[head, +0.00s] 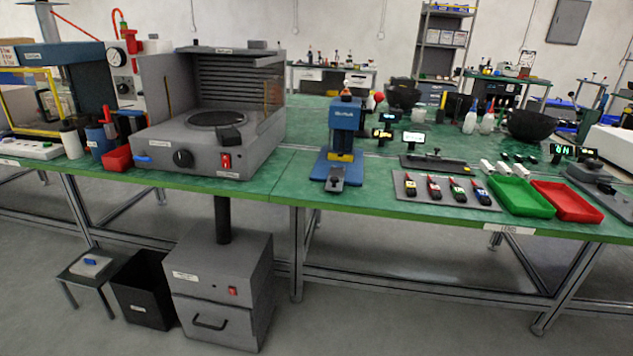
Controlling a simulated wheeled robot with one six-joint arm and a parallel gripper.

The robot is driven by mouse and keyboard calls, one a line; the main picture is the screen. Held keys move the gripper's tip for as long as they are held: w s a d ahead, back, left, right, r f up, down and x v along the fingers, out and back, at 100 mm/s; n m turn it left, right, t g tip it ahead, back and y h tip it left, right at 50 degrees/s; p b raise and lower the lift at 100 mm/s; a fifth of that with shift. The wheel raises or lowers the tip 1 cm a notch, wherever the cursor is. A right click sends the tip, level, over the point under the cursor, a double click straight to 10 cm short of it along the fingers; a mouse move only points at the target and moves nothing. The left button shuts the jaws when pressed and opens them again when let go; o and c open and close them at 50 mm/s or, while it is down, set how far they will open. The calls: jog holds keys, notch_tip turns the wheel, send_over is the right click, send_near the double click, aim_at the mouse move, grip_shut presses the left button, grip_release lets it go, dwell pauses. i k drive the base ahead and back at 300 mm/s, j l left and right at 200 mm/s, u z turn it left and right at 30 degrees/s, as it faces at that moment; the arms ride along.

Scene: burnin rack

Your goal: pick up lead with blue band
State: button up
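Several small leads lie side by side on a grey mat (418,206) near the front edge of the green bench. Each has a dark and coloured body with a small label. The rightmost lead (482,195) seems to carry a blue band. The green-marked lead (457,190) lies just left of it, then the red-marked lead (433,187). The far left lead (410,185) has a yellowish end. At this distance the bands are small. My gripper is not in view.
A green tray (520,210) and a red tray (568,215) stand right of the mat. A blue press (344,125) stands to its left, and a large grey machine (210,140) farther left. The floor (400,310) in front is clear on the right.

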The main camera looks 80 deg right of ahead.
aim_at(481, 195)
jog(key=z, duration=2.95)
